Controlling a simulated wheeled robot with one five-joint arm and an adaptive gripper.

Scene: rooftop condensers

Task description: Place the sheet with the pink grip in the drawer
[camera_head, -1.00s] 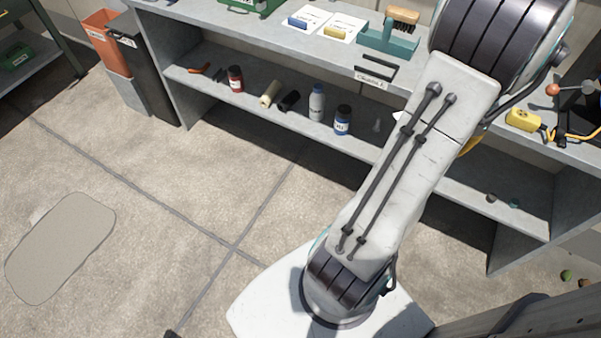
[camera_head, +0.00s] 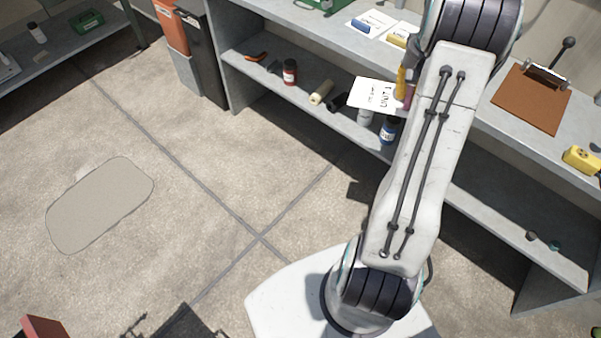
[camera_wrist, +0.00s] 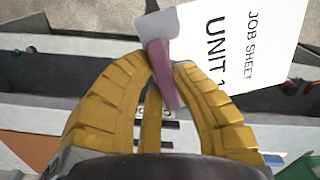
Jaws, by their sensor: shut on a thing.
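My gripper (camera_wrist: 162,78) is shut on the pink grip (camera_wrist: 164,72) of a white sheet. The sheet (camera_wrist: 238,42) reads "JOB SHEET UNIT 1" and sticks out to the right of the fingers in the wrist view. In the head view the sheet (camera_head: 372,95) is held in the air left of my arm, in front of the bench. A yellow finger (camera_head: 401,82) and a bit of the pink grip show beside it; my arm hides the rest of the gripper. I cannot make out the drawer in either view.
Sheets with a blue grip (camera_head: 361,26) and a yellow grip (camera_head: 397,40) lie on the bench top. A clipboard (camera_head: 530,100) lies to the right. The lower shelf holds a red jar (camera_head: 290,71) and a blue bottle (camera_head: 387,131). The floor at left is mostly clear.

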